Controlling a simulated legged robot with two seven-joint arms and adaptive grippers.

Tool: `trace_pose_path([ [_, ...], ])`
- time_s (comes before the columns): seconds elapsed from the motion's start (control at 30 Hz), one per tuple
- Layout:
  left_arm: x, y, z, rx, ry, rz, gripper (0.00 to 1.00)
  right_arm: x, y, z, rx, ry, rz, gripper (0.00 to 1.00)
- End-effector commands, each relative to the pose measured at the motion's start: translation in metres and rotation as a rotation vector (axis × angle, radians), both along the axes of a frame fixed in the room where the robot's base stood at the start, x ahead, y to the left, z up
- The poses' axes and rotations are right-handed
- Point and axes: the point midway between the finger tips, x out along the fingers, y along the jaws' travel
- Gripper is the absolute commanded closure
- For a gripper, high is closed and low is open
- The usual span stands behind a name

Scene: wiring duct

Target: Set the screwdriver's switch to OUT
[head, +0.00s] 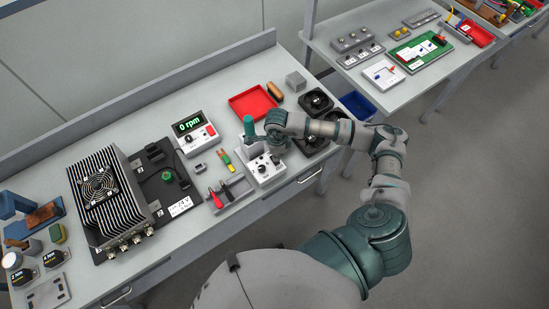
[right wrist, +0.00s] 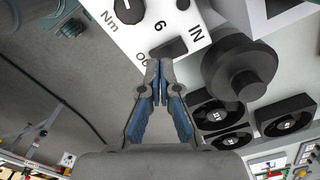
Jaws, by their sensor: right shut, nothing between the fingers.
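The white control box (head: 265,171) stands on the bench with a dark knob on its face. In the right wrist view its white panel (right wrist: 150,32) carries the marks "Nm", "6" and "IN", plus a partly hidden one starting "O". A dark switch (right wrist: 168,47) sits between "IN" and that mark. My right gripper (right wrist: 159,68) is shut and empty, its tips just below the switch; I cannot tell whether they touch it. The gripper is small in the head view. My left gripper is out of view.
A red tray (head: 253,103) and black fans (head: 316,101) lie behind and right of the box. The 0 rpm display (head: 187,125) stands to the left. A finned housing (head: 105,192) fills the bench further left. A dark round body (right wrist: 240,70) is close right of the gripper.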

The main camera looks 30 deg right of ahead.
Motion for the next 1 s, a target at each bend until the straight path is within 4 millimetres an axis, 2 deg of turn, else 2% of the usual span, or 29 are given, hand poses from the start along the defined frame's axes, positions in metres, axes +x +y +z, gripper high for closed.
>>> trace_pose_path([
  [0.1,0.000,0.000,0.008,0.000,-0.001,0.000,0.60,0.000,0.000,0.013,0.000,-0.001,0.000,1.00],
  [0.5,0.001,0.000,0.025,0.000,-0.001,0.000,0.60,0.000,0.000,0.046,0.000,-0.001,0.000,1.00],
  [1.0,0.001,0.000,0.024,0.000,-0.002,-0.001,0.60,0.000,0.000,0.046,0.000,0.000,0.000,1.00],
])
